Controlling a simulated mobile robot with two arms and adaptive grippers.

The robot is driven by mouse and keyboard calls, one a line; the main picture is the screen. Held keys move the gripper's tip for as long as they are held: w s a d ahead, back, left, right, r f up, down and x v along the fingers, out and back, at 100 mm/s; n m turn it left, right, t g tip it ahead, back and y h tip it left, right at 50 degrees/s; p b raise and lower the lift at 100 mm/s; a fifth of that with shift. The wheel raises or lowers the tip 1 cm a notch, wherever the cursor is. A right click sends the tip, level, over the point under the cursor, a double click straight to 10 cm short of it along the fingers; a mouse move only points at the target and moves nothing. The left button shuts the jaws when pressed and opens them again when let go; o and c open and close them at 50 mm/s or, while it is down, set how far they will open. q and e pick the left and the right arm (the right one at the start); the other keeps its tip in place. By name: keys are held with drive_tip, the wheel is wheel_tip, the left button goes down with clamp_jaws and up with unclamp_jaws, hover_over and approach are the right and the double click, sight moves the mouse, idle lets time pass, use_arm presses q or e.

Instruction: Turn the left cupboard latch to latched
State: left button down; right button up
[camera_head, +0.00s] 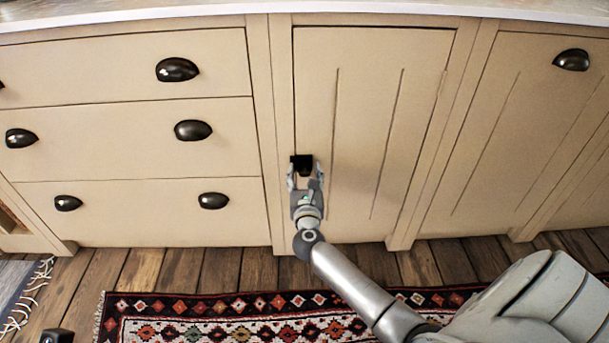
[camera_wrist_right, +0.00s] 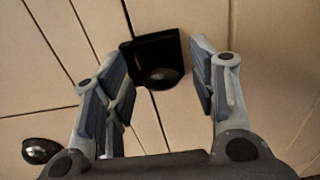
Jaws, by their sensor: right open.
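The cupboard latch (camera_head: 301,163) is a small black fitting at the left edge of a cream cupboard door (camera_head: 372,120). In the right wrist view the latch (camera_wrist_right: 160,62) shows a dark square plate with a rounded dark knob (camera_wrist_right: 163,77) in front. My right gripper (camera_head: 305,172) is open, with its fingers on either side of the latch. In the wrist view a gap shows between each finger and the knob. I cannot tell which way the latch is turned. My left gripper is not in view.
Drawers with black cup handles (camera_head: 177,70) stand to the left of the door. Another cupboard door with a cup handle (camera_head: 571,60) is at the right. A white countertop (camera_head: 200,12) runs above. A patterned rug (camera_head: 230,318) lies on the wooden floor.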

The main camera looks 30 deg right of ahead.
drive_tip(key=shift+w+d, duration=0.3)
drive_tip(key=shift+w, duration=0.15)
drive_tip(key=c, duration=1)
drive_tip(key=shift+c, duration=0.2)
